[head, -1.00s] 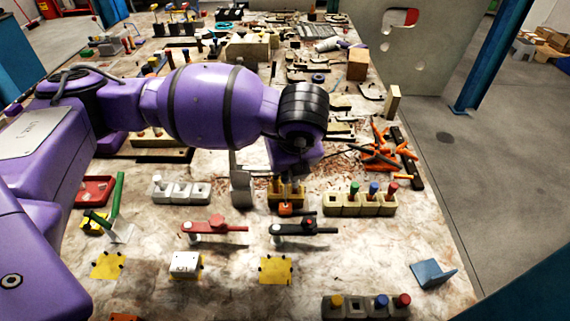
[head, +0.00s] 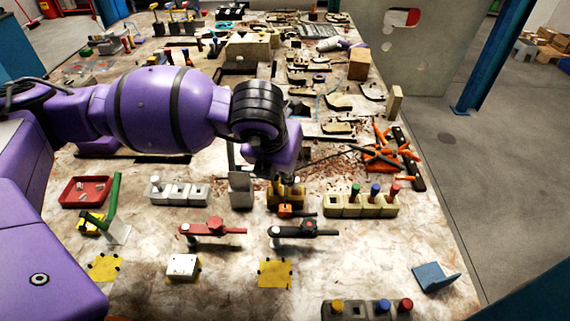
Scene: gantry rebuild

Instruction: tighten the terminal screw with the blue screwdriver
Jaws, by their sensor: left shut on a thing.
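My left gripper (head: 272,165) points down in the middle of the bench, behind a yellow-brown block (head: 288,193) with posts. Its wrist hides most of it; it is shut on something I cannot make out. A second rack (head: 360,313) at the front edge holds yellow, blue (head: 382,305) and red handles. I cannot tell whether either blue handle is the blue screwdriver. I cannot pick out the terminal screw. My right gripper is not in view.
A red-handled clamp (head: 214,228) and a dark clamp (head: 303,229) stand in front of the block. A white-grey socket row (head: 180,192), a red tray (head: 86,191) and a blue bracket (head: 436,276) lie around. Orange-handled tools (head: 382,155) are heaped at right. The front-right bench is mostly clear.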

